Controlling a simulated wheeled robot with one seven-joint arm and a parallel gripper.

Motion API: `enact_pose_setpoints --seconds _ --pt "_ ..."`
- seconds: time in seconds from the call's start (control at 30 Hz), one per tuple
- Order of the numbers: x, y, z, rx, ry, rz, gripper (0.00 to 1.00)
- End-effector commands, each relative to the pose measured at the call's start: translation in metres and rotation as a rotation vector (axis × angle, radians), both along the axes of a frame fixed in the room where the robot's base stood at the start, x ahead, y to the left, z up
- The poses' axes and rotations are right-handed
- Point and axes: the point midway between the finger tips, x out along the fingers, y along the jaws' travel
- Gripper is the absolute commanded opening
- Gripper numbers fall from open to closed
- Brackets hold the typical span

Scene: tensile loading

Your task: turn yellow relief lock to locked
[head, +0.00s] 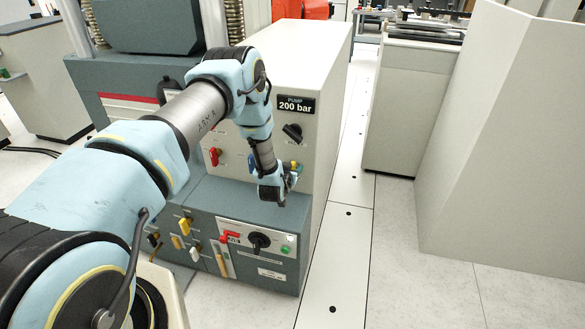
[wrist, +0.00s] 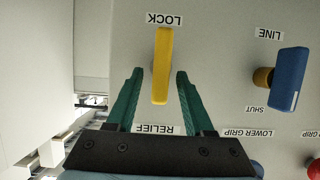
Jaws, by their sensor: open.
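The yellow relief lock handle (wrist: 162,65) is a long bar on a pale panel in the wrist view. It lies upright in that picture, with the upside-down LOCK label (wrist: 164,19) at its upper end and the RELIEF label (wrist: 156,129) below it. My gripper (wrist: 160,74) is open, with its green fingers on either side of the handle's lower part, and a gap shows on both sides. Whether the fingertips reach its depth is unclear. In the head view my gripper (head: 294,178) is at the pump cabinet's front, largely hiding the handle.
In the head view a black knob (head: 292,132) sits above my gripper, and a lower grey console (head: 270,270) with levers juts out below. Open floor lies to the right.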

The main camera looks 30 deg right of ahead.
Motion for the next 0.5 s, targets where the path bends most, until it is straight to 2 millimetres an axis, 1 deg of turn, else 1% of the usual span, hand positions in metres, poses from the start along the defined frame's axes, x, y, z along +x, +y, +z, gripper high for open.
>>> enact_pose_setpoints --seconds 0.07,0.1,0.5 --pt "-0.0001 0.0001 -0.0001 0.0 0.0 0.0 0.53" --pt "-0.0002 0.0002 0.0 0.0 0.0 0.0 0.5" --pt "-0.0002 0.0003 0.0002 0.0 0.0 0.0 0.05"
